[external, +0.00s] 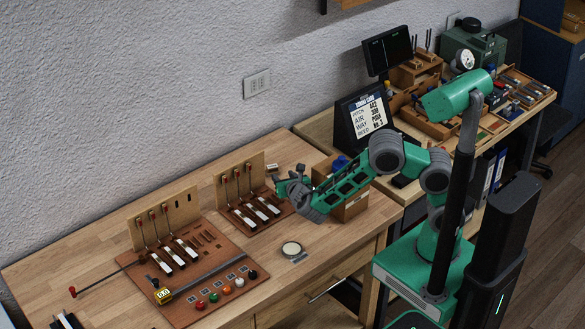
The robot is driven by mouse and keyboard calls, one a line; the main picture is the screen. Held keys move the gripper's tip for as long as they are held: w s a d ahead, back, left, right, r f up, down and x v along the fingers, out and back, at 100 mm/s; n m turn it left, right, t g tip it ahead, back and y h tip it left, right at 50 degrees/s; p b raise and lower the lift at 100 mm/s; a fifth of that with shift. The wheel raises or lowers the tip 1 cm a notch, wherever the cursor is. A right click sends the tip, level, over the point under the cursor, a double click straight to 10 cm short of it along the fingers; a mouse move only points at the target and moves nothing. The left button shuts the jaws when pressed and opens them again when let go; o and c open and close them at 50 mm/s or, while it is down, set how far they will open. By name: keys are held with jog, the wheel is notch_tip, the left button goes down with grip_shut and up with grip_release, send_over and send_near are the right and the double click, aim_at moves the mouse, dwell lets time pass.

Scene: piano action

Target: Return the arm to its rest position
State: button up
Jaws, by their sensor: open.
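My green and grey arm reaches left from my base over the workbench. Its forearm slopes down and left, and it is bent at the grey joints. My gripper (281,185) is at the far end of the arm, above the bench and just right of the smaller piano-action stand (240,174). It appears empty and its jaws are open; the fingers are small in this view. Part of a cardboard-coloured box (352,206) is hidden behind the forearm.
A round dish (291,249) sits on the bench (100,235) in front of the gripper. A sign (366,117), monitor (387,50) and trays crowd the right-hand bench.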

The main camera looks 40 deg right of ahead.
jog(key=shift+d+r+m, duration=0.1)
jog(key=shift+r+m, duration=0.3)
jog(key=shift+m, duration=0.1)
jog(key=s+d+r+m+g+y+p, duration=0.1)
jog(key=s+d+r+m+g+p, duration=0.2)
jog(key=d+r+m, duration=0.35)
jog(key=s+d+r+m+g+y+p, duration=0.1)
jog(key=s+d+r+m+g+p, duration=0.2)
jog(key=r+m, duration=0.7)
jog(key=s+d+r+m+y+p, duration=0.1)
jog(key=s+d+r+m+p, duration=0.2)
jog(key=s+m, duration=0.3)
jog(key=s+d+r+m+g+y+p, duration=0.1)
jog(key=s+d+r+m+y+p, duration=0.1)
jog(key=s+m, duration=0.5)
jog(key=s+d+r+p, duration=0.1)
jog(key=s+d+r, duration=0.1)
jog(key=s, duration=0.3)
jog(key=shift+s+r+g, duration=0.15)
jog(key=shift+r+g, duration=0.05)
jog(key=shift+g, duration=0.1)
jog(key=shift+d, duration=0.1)
